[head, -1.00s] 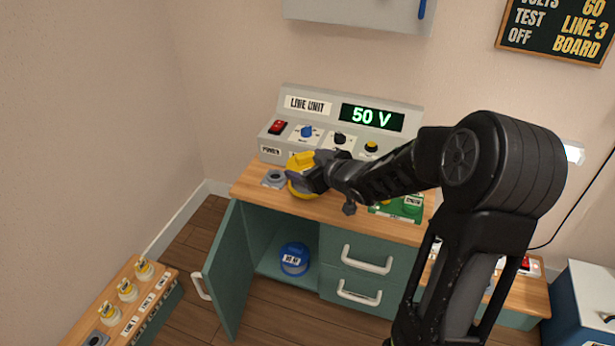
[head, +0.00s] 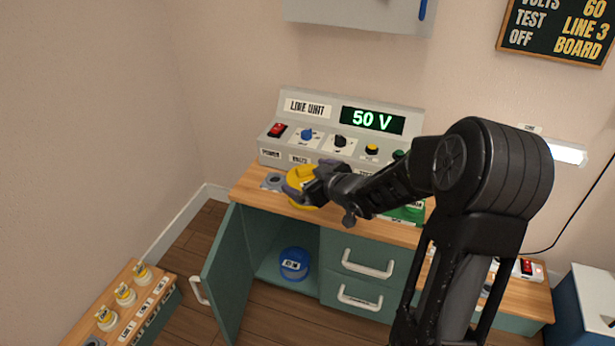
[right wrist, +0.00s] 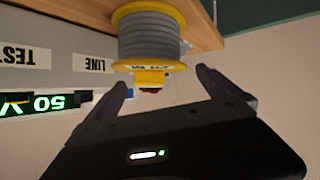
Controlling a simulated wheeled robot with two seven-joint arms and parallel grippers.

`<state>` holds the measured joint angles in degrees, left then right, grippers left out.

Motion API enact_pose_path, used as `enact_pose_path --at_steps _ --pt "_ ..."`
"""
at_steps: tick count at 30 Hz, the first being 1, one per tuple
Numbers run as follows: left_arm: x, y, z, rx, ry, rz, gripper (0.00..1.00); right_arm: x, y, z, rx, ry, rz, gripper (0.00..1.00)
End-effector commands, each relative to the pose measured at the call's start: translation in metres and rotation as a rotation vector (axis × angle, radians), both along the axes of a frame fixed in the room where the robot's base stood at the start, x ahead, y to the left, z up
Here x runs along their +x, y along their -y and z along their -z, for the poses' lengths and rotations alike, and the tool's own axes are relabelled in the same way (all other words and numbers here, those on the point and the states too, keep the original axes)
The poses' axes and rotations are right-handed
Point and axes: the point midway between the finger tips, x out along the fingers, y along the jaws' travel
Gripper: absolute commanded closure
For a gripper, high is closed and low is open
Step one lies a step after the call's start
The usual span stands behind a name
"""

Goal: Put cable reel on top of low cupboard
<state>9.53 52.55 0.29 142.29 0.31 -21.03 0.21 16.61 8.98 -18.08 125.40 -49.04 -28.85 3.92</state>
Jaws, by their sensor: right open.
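The cable reel (head: 303,203), with yellow flanges and grey cable, stands upright on the wooden top of the low cupboard (head: 247,196), near its left end. In the right wrist view the reel (right wrist: 152,40) appears upside down against the wooden top (right wrist: 207,22), its yellow knob towards my gripper. My right gripper (head: 300,186) is at the reel and partly covers it in the head view. Its fingers (right wrist: 165,83) are spread, one on each side of the knob, with visible gaps. My left gripper is not in view.
The grey line unit (head: 330,133), reading 50 V, stands at the back of the cupboard top. The left door (head: 225,272) is open, with a blue reel (head: 295,264) inside. A green item (head: 408,211) lies to the right. A low bench (head: 128,308) is front left.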

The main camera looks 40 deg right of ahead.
Motion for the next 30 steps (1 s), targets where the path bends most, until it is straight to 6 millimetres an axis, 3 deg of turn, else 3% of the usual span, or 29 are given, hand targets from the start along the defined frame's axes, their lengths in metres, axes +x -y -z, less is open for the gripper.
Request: enact_pose_path --at_steps 8,21,30 --pt "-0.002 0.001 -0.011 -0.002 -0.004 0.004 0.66 -0.023 0.0 -0.015 0.0 0.001 0.002 0.0" --pt "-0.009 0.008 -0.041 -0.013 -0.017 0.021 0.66 -0.097 -0.005 -0.052 0.001 0.002 0.001 0.0" --pt "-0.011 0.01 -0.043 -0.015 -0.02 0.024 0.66 -0.108 -0.006 -0.053 0.001 0.001 -0.001 0.0"
